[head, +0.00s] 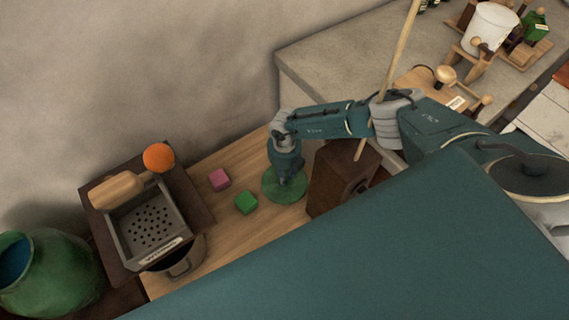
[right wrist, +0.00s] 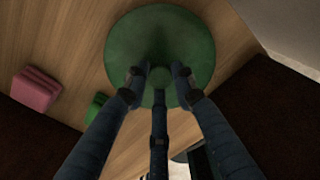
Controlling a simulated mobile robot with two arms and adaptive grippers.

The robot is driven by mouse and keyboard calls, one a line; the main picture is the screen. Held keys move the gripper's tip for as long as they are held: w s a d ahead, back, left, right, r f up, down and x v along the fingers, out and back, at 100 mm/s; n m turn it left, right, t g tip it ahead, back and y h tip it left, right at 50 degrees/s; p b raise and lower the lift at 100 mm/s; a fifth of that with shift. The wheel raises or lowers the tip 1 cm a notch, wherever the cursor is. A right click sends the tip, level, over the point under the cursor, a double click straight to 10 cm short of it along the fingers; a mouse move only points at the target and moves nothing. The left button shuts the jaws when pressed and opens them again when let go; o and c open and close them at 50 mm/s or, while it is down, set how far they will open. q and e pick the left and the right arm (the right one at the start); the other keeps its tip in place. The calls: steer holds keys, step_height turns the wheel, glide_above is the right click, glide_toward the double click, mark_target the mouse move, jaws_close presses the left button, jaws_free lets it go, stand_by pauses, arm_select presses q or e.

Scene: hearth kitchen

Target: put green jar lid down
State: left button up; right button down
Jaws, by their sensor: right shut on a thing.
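The green jar lid (head: 273,184) is a round green disc with a knob, over the light wooden surface (head: 236,222) in the head view. My right gripper (head: 287,185) points down onto it from above. In the right wrist view, the lid (right wrist: 125,45) fills the top middle, and the fingers of my right gripper (right wrist: 158,78) close around its central knob. I cannot tell whether the lid touches the wood. A large green jar (head: 55,275) stands at the lower left of the head view, its dark blue mouth uncovered. My left gripper is not in view.
A pink block (head: 219,179) and a green block (head: 246,202) lie left of the lid. A dark brown wooden box (head: 341,178) stands close on its right. A perforated grey tray (head: 153,225) with an orange ball (head: 158,157) is further left. A grey wall is behind.

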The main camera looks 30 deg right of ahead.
steer(key=shift+w+f, duration=0.1)
steer(key=shift+f, duration=0.3)
steer(key=shift+f, duration=0.1)
steer(key=c, duration=1.4)
jaws_free()
steer(key=shift+c, duration=0.2)
step_height(320, 180, up, 12)
steer(key=shift+p, duration=0.3)
